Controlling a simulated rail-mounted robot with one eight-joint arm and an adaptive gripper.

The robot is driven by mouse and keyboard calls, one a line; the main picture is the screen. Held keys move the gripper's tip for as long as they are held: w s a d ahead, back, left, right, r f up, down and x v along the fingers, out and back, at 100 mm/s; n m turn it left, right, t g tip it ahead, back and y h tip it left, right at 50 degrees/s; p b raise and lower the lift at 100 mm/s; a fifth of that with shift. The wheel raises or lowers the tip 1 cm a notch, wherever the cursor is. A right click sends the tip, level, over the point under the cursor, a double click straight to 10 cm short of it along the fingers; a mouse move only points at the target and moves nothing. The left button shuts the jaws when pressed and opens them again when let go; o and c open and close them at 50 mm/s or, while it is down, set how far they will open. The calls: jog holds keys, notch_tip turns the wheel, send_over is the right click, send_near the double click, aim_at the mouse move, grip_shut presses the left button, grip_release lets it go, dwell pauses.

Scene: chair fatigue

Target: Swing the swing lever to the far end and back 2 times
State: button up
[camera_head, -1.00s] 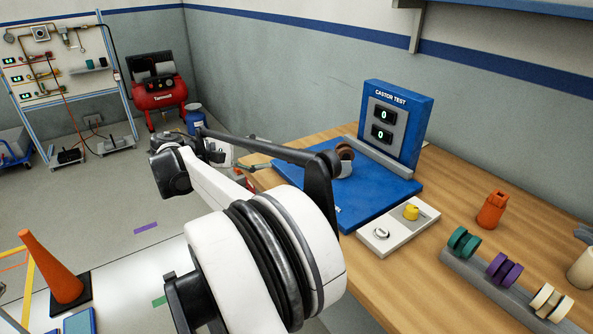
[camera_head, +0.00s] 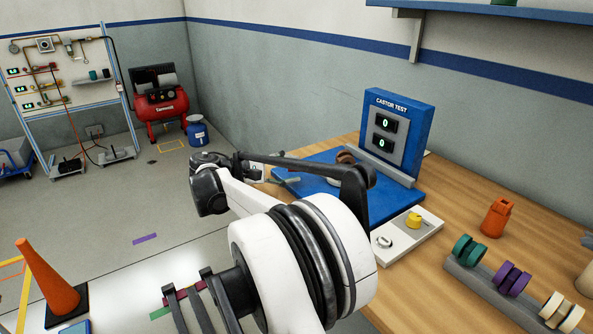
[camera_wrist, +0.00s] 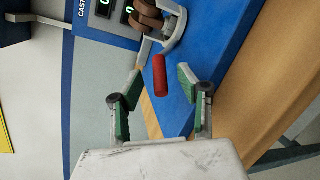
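The swing lever's red grip (camera_wrist: 160,75) shows in the wrist view between the two green-padded fingers of my gripper (camera_wrist: 159,84). The fingers are spread, with a visible gap on each side of the grip. The grip hangs off a light metal fork beside a brown castor wheel (camera_wrist: 148,10). In the head view the brown castor (camera_head: 346,156) sits on the blue base (camera_head: 320,185), partly behind my arm. My gripper (camera_head: 284,180) is at the base's left end, mostly hidden by my arm, and the grip cannot be made out there. The blue castor test panel (camera_head: 395,137) reads 0 and 0.
A control box (camera_head: 408,234) with a yellow knob stands in front of the base. An orange part (camera_head: 497,217) and a rack (camera_head: 477,285) of coloured wheels are to its right on the wooden bench. An orange cone (camera_head: 48,276) stands on the floor at left.

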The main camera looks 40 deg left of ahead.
jog(key=shift+x, duration=0.95)
grip_shut()
